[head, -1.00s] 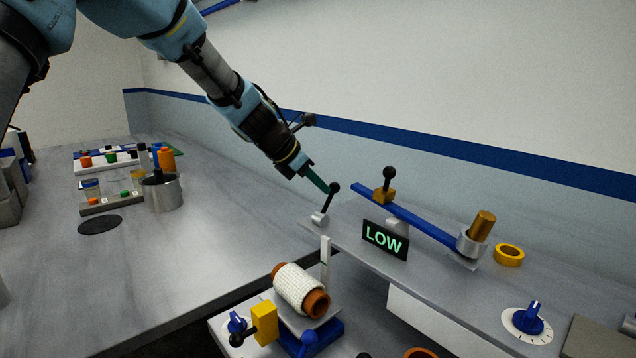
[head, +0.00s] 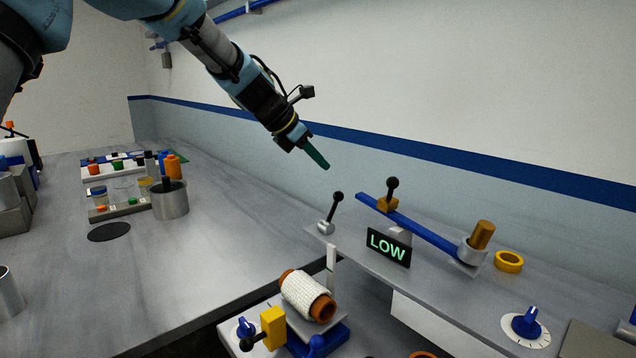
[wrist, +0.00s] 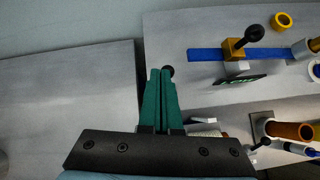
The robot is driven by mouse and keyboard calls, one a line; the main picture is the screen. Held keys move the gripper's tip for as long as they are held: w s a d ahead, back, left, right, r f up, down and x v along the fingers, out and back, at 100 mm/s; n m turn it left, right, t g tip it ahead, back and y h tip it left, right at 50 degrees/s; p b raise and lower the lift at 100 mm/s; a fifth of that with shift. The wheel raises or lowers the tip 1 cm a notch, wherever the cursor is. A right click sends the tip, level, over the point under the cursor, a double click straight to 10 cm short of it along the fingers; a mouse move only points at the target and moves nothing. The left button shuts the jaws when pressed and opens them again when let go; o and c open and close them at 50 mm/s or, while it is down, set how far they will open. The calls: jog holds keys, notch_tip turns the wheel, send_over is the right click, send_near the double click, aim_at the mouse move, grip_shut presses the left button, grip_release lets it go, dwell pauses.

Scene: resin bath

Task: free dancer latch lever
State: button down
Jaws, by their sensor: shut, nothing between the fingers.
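The latch lever (head: 331,212), a dark rod with a black ball knob on a small silver pivot, stands tilted to the right at the near left end of the grey shelf. My gripper (head: 326,166) has green fingers, shut and empty, above the knob and apart from it in the head view. In the wrist view the closed fingers (wrist: 161,76) partly cover the lever, and its black knob (wrist: 168,71) shows just beyond their tips. The blue dancer arm (head: 420,229) slopes down to the right, with a brass block and black knob (head: 390,193) on it.
A "LOW" sign (head: 388,247) stands before the dancer arm. A silver cup with a brass cylinder (head: 481,235) is at its low end. A yellow ring (head: 508,261) and blue dial (head: 525,322) lie right. A white-wound spool (head: 305,295) sits below.

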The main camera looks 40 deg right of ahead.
jog(key=shift+d+r, duration=0.3)
jog(key=shift+r, duration=0.55)
jog(key=shift+d+r, duration=0.25)
jog(key=shift+r, duration=0.55)
jog(key=shift+w, duration=0.1)
jog(key=w+a+f+m+t+y, duration=0.1)
jog(key=w+a+f+m+y, duration=0.2)
jog(key=a, duration=0.8)
jog(key=w+a+f+m+t, duration=0.15)
jog(key=w+a+f, duration=0.3)
jog(key=a, duration=0.65)
jog(key=w+a+f+m+t+y, duration=0.1)
jog(key=w+a+f+m+y, duration=0.25)
jog(key=a, duration=0.75)
jog(key=s+a+f+m, duration=0.2)
jog(key=s+a, duration=0.1)
jog(key=a, duration=0.5)
jog(key=s+a+f+m+y, duration=0.1)
jog(key=s+a+f+m, duration=0.2)
jog(key=a, duration=0.6)
jog(key=s+a+f+m+y, duration=0.1)
jog(key=s+a+f+m, duration=0.1)
jog(key=a, duration=0.7)
jog(key=shift+s+f+m+g+b, duration=0.4)
jog(key=shift+s+m, duration=0.2)
jog(key=shift+s, duration=0.35)
